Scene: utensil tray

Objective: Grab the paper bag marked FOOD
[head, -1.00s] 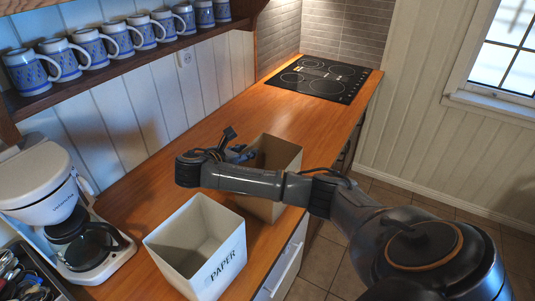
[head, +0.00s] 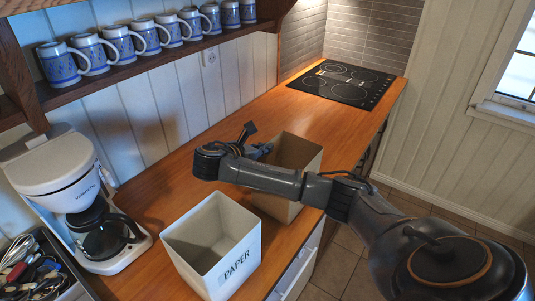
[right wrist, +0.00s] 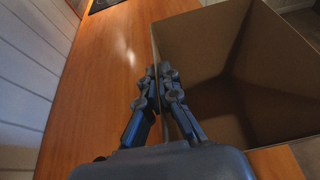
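A tall, open-topped brown bag (head: 302,152) stands on the wooden counter, partly hidden behind my right arm in the head view. No marking on it can be read. It fills the right of the right wrist view (right wrist: 205,45), its inside open and dark. My right gripper (head: 262,150) is at the bag's left rim. In the right wrist view its fingers (right wrist: 159,76) are close together, one on each side of the bag's wall, pinching it near the top edge. My left gripper is not in view.
A pale open bin marked PAPER (head: 238,264) stands in front of the bag. A coffee maker (head: 75,190) and a utensil tray (head: 80,284) are at the left. A black cooktop (head: 345,84) lies at the back. Mugs line the shelf (head: 150,62). Counter left of the bag is clear.

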